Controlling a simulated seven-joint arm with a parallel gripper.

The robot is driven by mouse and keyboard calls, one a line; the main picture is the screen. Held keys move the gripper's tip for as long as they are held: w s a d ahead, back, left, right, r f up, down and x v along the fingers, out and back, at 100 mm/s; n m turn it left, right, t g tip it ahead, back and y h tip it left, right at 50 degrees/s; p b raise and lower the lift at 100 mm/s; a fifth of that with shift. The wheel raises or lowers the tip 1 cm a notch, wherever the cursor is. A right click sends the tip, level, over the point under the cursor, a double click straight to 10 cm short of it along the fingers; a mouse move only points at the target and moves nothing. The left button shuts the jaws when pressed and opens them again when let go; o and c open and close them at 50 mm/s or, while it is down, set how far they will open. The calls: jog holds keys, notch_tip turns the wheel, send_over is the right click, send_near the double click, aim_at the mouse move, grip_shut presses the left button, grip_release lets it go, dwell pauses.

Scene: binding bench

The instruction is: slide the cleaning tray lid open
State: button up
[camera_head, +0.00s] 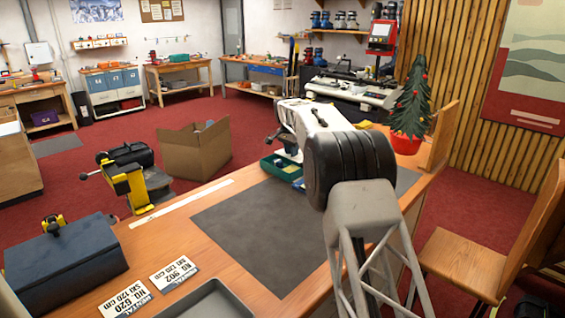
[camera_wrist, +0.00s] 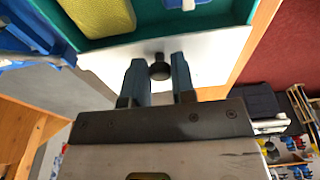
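The cleaning tray is green (camera_head: 268,170) and sits near the far edge of the bench, beyond the dark mat. In the wrist view its green wall (camera_wrist: 215,24) shows, with a yellow sponge (camera_wrist: 100,17) and something white and blue inside. The pale lid (camera_wrist: 220,52) leaves part of the tray uncovered. A black round knob (camera_wrist: 159,68) stands on the lid. In the head view my arm hides part of the tray and the fingertips.
A dark mat (camera_head: 245,228) covers the middle of the bench. A small Christmas tree in a red pot (camera_head: 406,142) stands to the right. A yellow and black clamp device (camera_head: 130,180), a dark blue box (camera_head: 65,262) and two printed plates (camera_head: 174,273) are at left.

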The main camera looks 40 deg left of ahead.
jog(key=shift+o, duration=0.6)
jog(key=shift+r, duration=0.1)
jog(key=shift+r, duration=2.9)
jog(key=shift+r, duration=0.1)
notch_tip(320, 180, up, 4)
jog(key=shift+f, duration=0.1)
